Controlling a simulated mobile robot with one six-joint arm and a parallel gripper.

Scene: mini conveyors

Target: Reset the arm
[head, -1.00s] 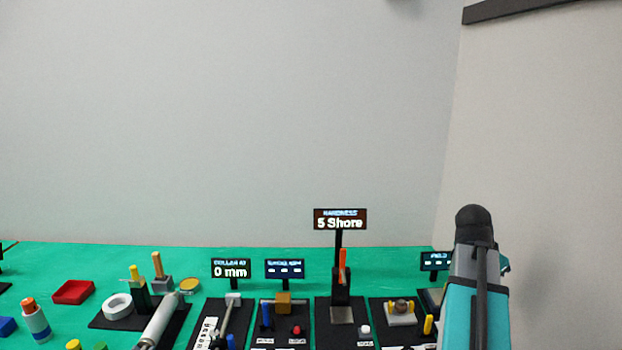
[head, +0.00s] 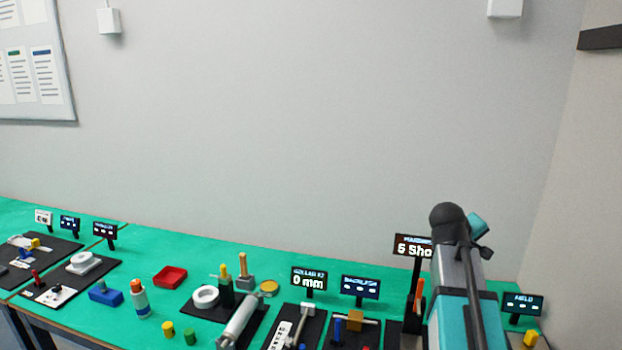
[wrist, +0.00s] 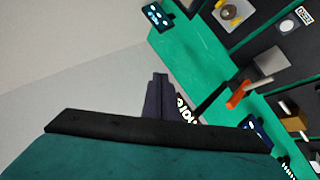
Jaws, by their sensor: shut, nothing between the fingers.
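My gripper (wrist: 160,97) shows in the wrist view as dark fingers closed together, with nothing between them. It points past the table edge area, with the bare wall behind it and the hardness station's display partly hidden beside the fingertips. My arm (head: 465,290) stands raised at the right in the head view, teal and grey with a black rounded joint on top. It covers part of the hardness station's display (head: 412,246). The gripper fingers cannot be made out in the head view.
The green table (head: 130,250) carries several black instrument stations.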

